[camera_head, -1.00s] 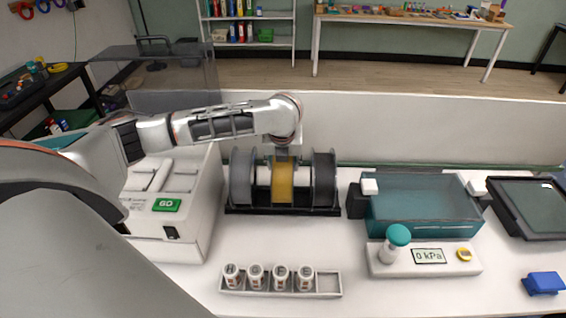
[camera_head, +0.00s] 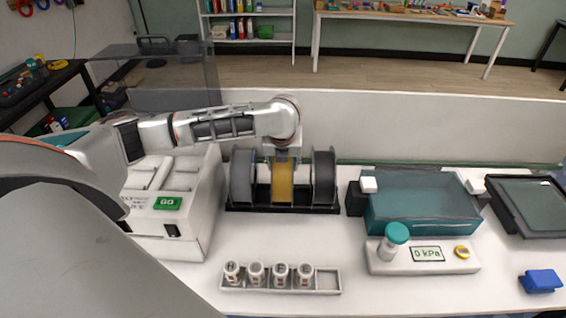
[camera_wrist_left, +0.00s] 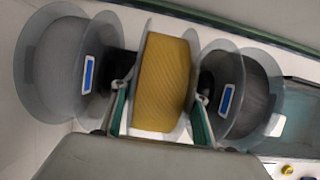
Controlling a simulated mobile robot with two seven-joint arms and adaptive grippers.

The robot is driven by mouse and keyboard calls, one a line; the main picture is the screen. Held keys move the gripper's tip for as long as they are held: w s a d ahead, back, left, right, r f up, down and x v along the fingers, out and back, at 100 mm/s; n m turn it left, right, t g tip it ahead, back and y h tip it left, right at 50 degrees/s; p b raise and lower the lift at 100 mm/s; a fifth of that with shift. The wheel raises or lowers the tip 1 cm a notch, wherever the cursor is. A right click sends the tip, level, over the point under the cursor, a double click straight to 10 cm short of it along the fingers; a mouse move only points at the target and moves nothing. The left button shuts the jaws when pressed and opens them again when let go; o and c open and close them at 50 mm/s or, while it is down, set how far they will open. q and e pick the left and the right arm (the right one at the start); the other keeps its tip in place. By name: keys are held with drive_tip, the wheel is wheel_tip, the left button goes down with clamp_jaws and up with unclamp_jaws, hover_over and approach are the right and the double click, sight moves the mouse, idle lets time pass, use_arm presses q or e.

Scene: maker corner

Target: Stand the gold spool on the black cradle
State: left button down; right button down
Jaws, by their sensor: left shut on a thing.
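The gold spool (camera_head: 283,182) stands upright in the middle of the black cradle (camera_head: 283,208), between a grey spool (camera_head: 241,178) on the left and a dark spool (camera_head: 324,178) on the right. My left gripper (camera_head: 283,160) reaches down from above and is shut on the gold spool. In the left wrist view the gold spool (camera_wrist_left: 164,84) sits between the two fingers (camera_wrist_left: 158,108), with a spool on either side. Whether its underside rests fully on the cradle is hidden. My right gripper is not in view.
A white machine with a green GO button (camera_head: 167,203) stands left of the cradle. A rack of small bottles (camera_head: 280,291) lies in front. Bare table lies between cradle and rack.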

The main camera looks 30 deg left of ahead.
use_arm(q)
drive_tip(key=shift+w+r, duration=0.1)
drive_tip(key=shift+r, duration=0.05)
drive_tip(key=c, duration=1.1)
unclamp_jaws()
drive_tip(key=shift+o, duration=0.3)
drive_tip(key=v, duration=1.2)
drive_tip(key=shift+d, duration=0.1)
